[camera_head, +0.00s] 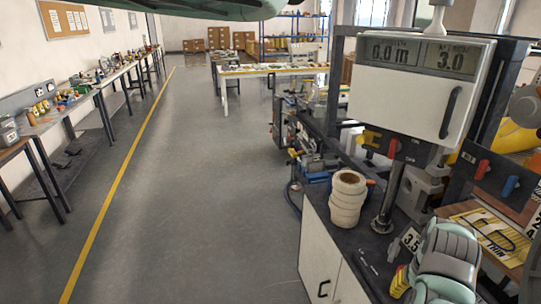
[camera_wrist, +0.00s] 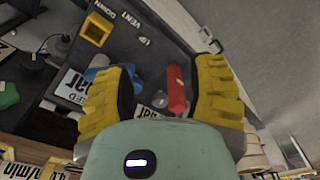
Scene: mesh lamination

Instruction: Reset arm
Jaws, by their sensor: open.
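My gripper (camera_head: 398,282) shows at the lower right of the head view, low in front of the machine's counter. Part of it is hidden behind my grey-green arm. In the wrist view my gripper (camera_wrist: 165,75) has its two ribbed yellow fingers spread wide apart, with nothing held between them. A red handle (camera_wrist: 177,90) on a dark panel shows in the gap, beyond the fingers. A blue handle (camera_wrist: 98,74) is partly hidden by the left finger. I cannot tell how far the fingers are from the panel.
A stack of cream rolls (camera_head: 347,200) stands on the dark counter. A red lever (camera_head: 484,167) and a blue lever (camera_head: 511,186) are on the right panel. The grey floor (camera_head: 200,190) is clear.

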